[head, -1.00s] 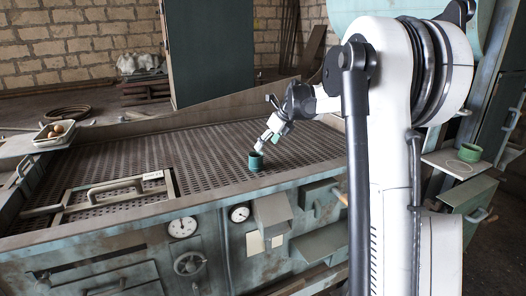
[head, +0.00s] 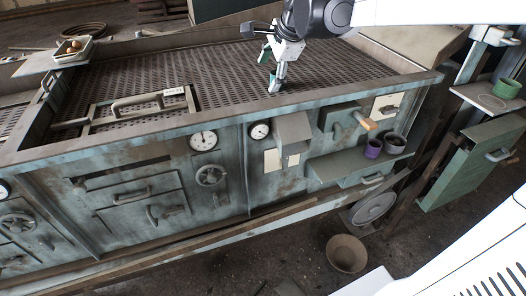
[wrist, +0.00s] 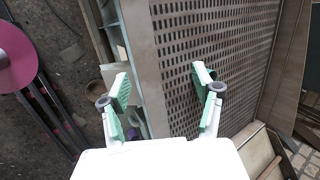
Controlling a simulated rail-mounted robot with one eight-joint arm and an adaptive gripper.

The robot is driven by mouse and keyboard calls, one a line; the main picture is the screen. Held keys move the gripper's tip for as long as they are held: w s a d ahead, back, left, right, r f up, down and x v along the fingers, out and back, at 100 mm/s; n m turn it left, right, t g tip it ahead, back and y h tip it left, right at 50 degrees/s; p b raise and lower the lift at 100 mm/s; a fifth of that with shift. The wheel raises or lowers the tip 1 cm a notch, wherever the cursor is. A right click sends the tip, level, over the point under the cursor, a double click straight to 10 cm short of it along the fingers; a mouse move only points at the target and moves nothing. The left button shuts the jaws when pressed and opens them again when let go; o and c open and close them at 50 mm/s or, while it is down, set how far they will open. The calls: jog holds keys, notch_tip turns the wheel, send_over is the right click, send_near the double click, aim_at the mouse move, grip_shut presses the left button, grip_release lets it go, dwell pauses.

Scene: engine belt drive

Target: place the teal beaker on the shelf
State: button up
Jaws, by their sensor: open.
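My gripper (head: 271,74) is over the perforated bench top (head: 220,66), close to its front edge. In the wrist view its two green-padded fingers (wrist: 162,84) are spread wide with nothing seen held between them. No teal beaker can be clearly made out on the bench now; a dark green patch by the right fingertip in the wrist view may be part of it or of the finger. At the right of the head view, a teal-green cup (head: 507,88) stands on a small shelf (head: 470,93), beside a pale ring mark.
A purple cup (head: 373,148) and a dark cup (head: 395,144) stand on a low front ledge. A bowl (head: 347,253) is on the floor. A tray with round items (head: 72,48) sits at the back left. A handled frame (head: 136,107) lies on the bench.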

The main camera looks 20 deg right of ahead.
jog(key=s+a+f+n, duration=0.2)
jog(key=s+a+n, duration=0.1)
jog(key=s+n, duration=0.3)
jog(key=s+a+f+n, duration=0.3)
jog(key=s+n, duration=0.2)
jog(key=s, duration=0.4)
jog(key=s+a+f+n+h, duration=0.1)
jog(key=s+a+f+n, duration=0.2)
jog(key=s+n, duration=0.3)
jog(key=shift+s+a+f+n+t, duration=0.15)
jog(key=shift+s+a+n+t, duration=0.25)
jog(key=shift+s, duration=0.65)
jog(key=shift+o, duration=0.5)
jog(key=shift+s+a+f+n, duration=0.1)
jog(key=shift+s+f+n, duration=0.25)
jog(key=shift+s, duration=0.1)
